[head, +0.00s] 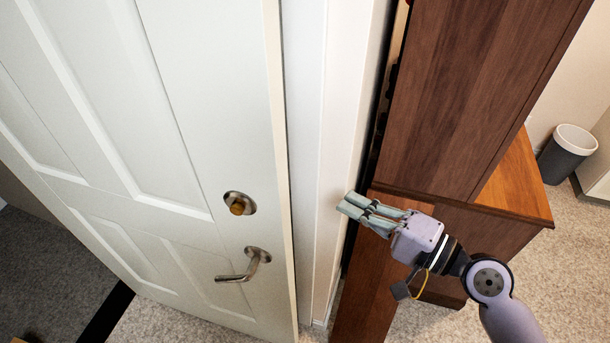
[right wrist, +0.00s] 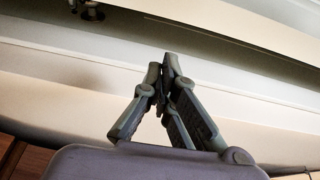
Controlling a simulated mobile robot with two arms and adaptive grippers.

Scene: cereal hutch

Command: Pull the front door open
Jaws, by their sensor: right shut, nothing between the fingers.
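The white panelled front door (head: 175,130) fills the left of the head view. A dark threshold strip shows on the floor beyond its lower edge; I cannot tell how far the door stands open. A metal lever handle (head: 245,266) sits near its right edge, below a round lock with a brass centre (head: 238,204). My right gripper (head: 352,205) is shut and empty, to the right of the handle and apart from it, in front of the white frame and brown cabinet. Its shut fingers (right wrist: 170,75) also show in the right wrist view. My left gripper is out of view.
A white door frame (head: 325,130) stands right of the door. A tall brown wooden cabinet (head: 455,90) with a lower ledge (head: 520,185) is close beside my right gripper. A grey bin (head: 566,155) stands at far right. Carpet (head: 180,323) is clear below the door.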

